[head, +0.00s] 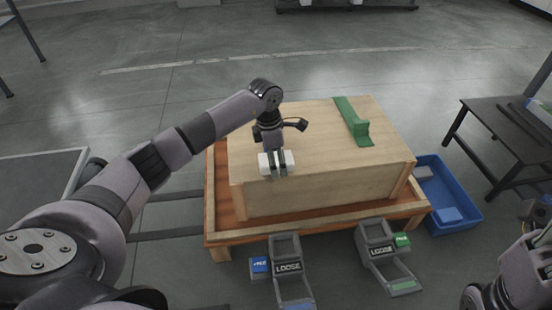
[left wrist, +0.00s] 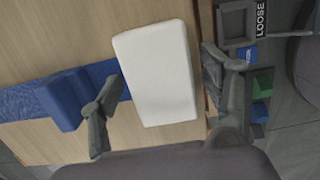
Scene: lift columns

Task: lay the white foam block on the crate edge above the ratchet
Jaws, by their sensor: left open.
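The white foam block (head: 288,160) lies at the front edge of the wooden crate's top (head: 310,130). In the left wrist view the block (left wrist: 157,72) lies across the blue strap (left wrist: 25,100), which the arm hides in the head view. My left gripper (head: 276,167) is open, with one finger on each side of the block; a gap shows beside the left finger in the left wrist view. A ratchet with a blue tag, marked LOOSE (head: 287,267), is below the crate's front edge near the block. My right arm shows at the lower right, its fingers out of view.
A green strap (head: 345,108) with a green corner piece (head: 361,133) crosses the crate's right part. A second LOOSE ratchet (head: 380,250) has a green tag. A dark table (head: 500,130) is at the right.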

